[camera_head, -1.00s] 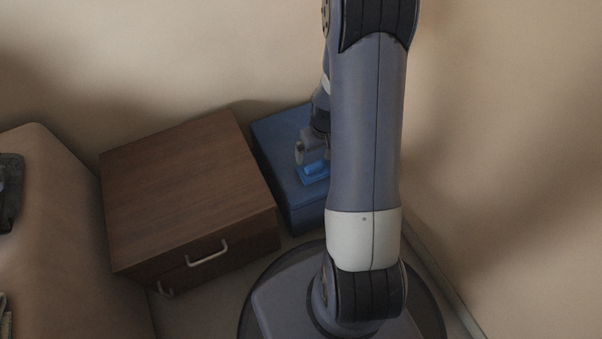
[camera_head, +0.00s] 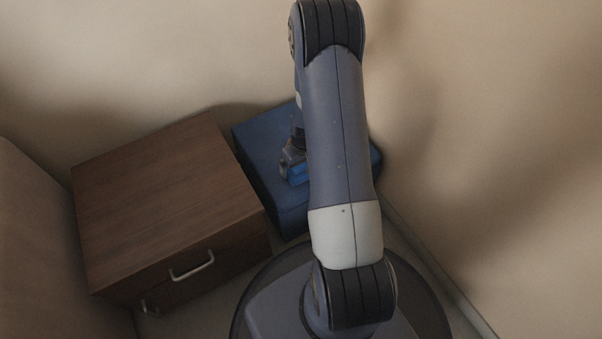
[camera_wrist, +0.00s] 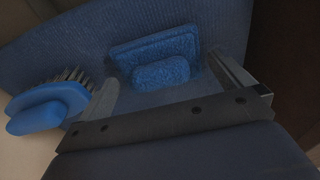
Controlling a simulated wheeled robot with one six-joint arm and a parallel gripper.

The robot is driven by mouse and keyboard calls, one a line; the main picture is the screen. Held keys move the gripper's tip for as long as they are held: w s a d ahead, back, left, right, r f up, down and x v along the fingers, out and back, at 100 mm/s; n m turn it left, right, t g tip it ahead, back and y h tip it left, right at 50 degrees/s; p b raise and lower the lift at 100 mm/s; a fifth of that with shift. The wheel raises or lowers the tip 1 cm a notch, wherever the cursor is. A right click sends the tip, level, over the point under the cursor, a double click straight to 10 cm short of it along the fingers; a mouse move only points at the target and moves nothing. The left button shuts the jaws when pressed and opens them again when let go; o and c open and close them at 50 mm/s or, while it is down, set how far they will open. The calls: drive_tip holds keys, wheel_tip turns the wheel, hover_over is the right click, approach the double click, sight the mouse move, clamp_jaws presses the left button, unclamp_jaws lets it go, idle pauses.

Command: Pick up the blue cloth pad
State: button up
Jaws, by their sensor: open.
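The blue cloth pad (camera_wrist: 152,49) lies on top of a blue fabric-covered box (camera_wrist: 190,18). It looks like a flat rectangle with a rounded, textured blue block on it. My gripper (camera_wrist: 163,68) is open, with one finger on each side of the pad in the wrist view. I cannot tell whether the fingers touch it. In the head view my gripper (camera_head: 292,160) is low over the box (camera_head: 262,150), beside the pad (camera_head: 301,174), and the arm hides part of the box.
A blue brush (camera_wrist: 47,104) with dark bristles lies just outside the left finger in the wrist view. A brown wooden cabinet (camera_head: 165,195) with metal handles stands left of the box. Beige walls (camera_head: 500,150) close in behind and to the right.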

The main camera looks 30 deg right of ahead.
drive_tip(key=shift+w+f, duration=0.1)
drive_tip(key=shift+f, duration=0.55)
drive_tip(key=shift+c, duration=0.2)
drive_tip(key=c, duration=0.8)
drive_tip(key=shift+o, duration=0.2)
wheel_tip(320, 180, up, 10)
drive_tip(key=p, duration=0.4)
